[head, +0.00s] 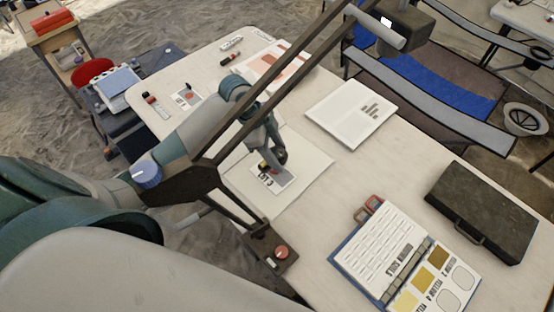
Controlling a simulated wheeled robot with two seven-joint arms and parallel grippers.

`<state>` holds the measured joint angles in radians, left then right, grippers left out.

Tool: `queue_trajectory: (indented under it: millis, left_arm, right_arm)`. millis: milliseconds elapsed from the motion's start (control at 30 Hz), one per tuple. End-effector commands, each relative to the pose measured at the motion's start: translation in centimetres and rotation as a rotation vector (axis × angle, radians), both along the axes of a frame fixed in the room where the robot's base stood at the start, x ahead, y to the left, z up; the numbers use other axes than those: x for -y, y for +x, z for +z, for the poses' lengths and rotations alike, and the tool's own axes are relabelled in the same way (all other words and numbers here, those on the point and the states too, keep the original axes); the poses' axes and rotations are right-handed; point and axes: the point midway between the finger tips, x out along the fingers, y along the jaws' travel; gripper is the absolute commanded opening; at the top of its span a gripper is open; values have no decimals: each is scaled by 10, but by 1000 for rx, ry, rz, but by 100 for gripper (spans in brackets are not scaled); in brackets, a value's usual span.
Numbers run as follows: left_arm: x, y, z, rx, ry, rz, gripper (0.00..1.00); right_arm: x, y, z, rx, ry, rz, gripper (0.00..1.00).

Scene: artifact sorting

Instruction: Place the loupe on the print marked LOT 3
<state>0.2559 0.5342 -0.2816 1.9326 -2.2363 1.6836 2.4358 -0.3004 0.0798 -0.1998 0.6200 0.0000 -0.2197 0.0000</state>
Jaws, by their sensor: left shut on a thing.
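My left gripper (273,163) reaches down over the table and is shut on a small dark thing with yellow and red on it (264,167), apparently the loupe. The fingers partly hide it. It is over or touching the upper part of a small white print (273,185) with dark lettering, which appears to read LOT and a number I cannot make out clearly. The print lies on a larger pale sheet (310,165). Whether the held thing rests on the print, I cannot tell. My right gripper is not in view.
A dark lamp's arm (240,125) crosses in front of my left arm; its base (268,252) stands on the near edge. A colour chart book (385,245), a small red item (368,209), a black case (483,212) and a white booklet (345,118) lie to the right.

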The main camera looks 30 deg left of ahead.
Motion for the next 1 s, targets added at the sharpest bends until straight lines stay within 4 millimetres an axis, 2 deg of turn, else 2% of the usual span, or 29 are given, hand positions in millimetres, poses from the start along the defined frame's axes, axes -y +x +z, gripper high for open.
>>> queue_trajectory:
  millis: [333, 767, 800, 867, 1000]
  left_arm:
    - [0, -1, -35, -3, -1, 1, 26]
    - [0, -1, -41, -2, 1, 1, 26]
    - [0, -1, -41, -1, 1, 0, 55]
    - [0, -1, -41, -1, 1, 0, 69]
    - [0, -1, -41, -1, 0, 0, 69]
  right_arm:
    - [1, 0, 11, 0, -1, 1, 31]
    - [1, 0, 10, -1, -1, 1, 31]
    - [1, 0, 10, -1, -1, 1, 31]
    - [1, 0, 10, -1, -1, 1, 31]
    - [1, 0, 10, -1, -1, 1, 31]
